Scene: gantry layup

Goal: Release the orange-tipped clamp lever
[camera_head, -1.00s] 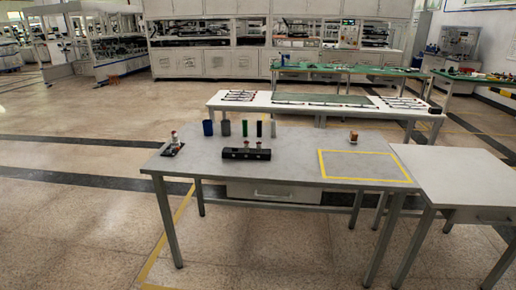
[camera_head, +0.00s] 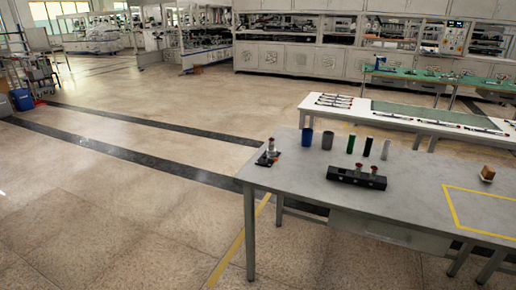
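No lever can be made out clearly at this size. A small dark fixture (camera_head: 267,159) with an upright reddish-topped part stands at the left end of the grey table (camera_head: 300,178). A black block (camera_head: 356,178) with two reddish-topped pieces on it sits near the table's front edge. I cannot tell whether an orange-tipped clamp lever is on either of them. A small orange-brown piece (camera_head: 488,173) stands at the right of the table. Neither of my grippers is in view.
A blue cup (camera_head: 307,137), a grey cup (camera_head: 327,140) and green, dark and white cylinders stand along the table's back. A yellow taped outline (camera_head: 458,214) marks its right side. A white bench (camera_head: 408,117) stands behind. Open floor (camera_head: 120,215) lies to the left.

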